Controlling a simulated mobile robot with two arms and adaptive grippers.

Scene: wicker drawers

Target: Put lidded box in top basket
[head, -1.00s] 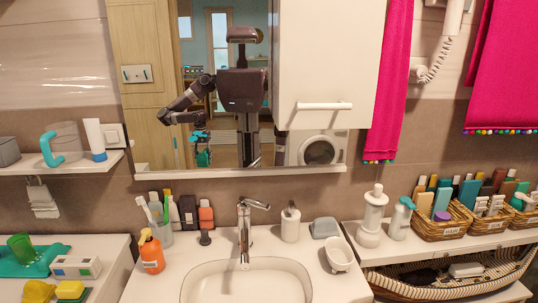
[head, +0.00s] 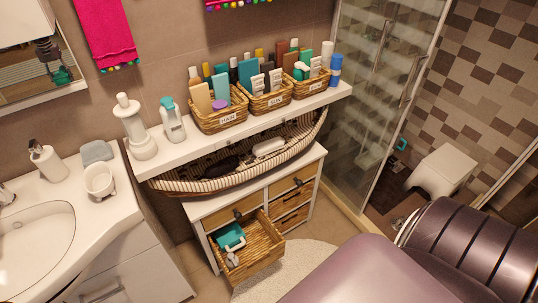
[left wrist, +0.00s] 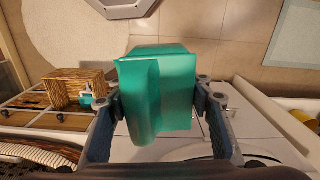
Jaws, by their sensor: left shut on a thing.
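In the left wrist view my left gripper (left wrist: 157,92) is shut on a teal box (left wrist: 172,95), with a finger on each side of it. Its lid is not clearly distinguishable. A wicker basket drawer (head: 262,250) is pulled out of the white cabinet under the boat-shaped basket in the head view. It is open at the top and has teal and whitish things (head: 230,238) inside. The pulled-out drawer also shows in the left wrist view (left wrist: 72,88), left of and apart from the held box. My right gripper is not in view.
Other wicker drawers (head: 291,203) are shut at the cabinet's right. A boat-shaped basket (head: 190,187) sits above, below a shelf (head: 175,153) with several bottles and baskets. A sink (head: 35,240) is left. A pale round rug (head: 300,262) lies on the floor.

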